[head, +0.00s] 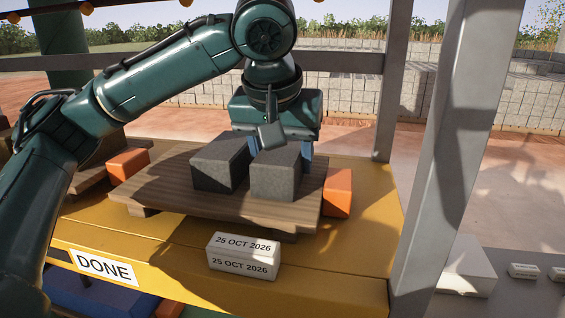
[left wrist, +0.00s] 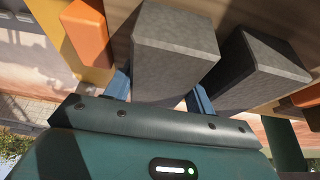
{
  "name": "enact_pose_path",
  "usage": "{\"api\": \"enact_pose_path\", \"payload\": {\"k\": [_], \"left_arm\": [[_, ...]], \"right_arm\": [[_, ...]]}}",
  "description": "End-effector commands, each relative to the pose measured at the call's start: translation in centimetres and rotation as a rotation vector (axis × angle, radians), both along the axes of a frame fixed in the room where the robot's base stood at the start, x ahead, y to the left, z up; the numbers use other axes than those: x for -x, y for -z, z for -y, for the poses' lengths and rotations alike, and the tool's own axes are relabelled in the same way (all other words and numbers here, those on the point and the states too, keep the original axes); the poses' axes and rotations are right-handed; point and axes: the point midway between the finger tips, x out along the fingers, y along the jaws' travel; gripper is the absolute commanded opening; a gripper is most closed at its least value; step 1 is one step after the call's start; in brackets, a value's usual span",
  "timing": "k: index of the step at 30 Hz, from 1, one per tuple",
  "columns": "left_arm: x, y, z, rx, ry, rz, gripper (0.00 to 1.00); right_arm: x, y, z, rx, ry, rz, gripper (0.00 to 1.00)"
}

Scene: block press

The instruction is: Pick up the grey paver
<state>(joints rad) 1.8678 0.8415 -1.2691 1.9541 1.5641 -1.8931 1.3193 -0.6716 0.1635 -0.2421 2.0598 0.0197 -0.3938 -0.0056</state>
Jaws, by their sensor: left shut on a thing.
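Two grey pavers stand side by side on a wooden board (head: 165,190). My left gripper (head: 280,150) reaches down from behind and is shut on the right-hand grey paver (head: 275,180), with its blue fingers at the paver's two sides. In the left wrist view this paver (left wrist: 176,45) sits between the fingers. The other grey paver (head: 217,165) stands close to its left in the head view, apart from the fingers, and shows at the right in the left wrist view (left wrist: 262,65). The held paver appears to be at board level; I cannot tell if there is a gap. My right gripper is out of view.
The board lies on a yellow bench (head: 345,265) between orange blocks at left (head: 128,165) and right (head: 338,192). A white date block (head: 243,257) reading 25 OCT 2026 stands in front, right of a DONE sign (head: 103,267). A grey post (head: 440,150) rises at the right.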

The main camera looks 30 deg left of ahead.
Motion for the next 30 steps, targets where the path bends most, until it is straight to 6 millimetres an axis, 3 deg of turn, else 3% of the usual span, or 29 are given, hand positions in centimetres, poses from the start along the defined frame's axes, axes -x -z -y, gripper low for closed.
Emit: {"api": "enact_pose_path", "payload": {"k": [11, 26, 30], "left_arm": [[0.0, 0.0, 0.0, -0.001, 0.000, 0.000, 0.03], [0.0, -0.7, 0.0, 0.001, 0.000, 0.008, 0.03], [-0.1, -2.3, 0.1, 0.004, 0.000, 0.007, 0.03]], "right_arm": [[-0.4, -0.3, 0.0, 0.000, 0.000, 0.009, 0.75], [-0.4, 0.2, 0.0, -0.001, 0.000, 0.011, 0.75], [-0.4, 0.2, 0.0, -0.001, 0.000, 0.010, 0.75]]}}
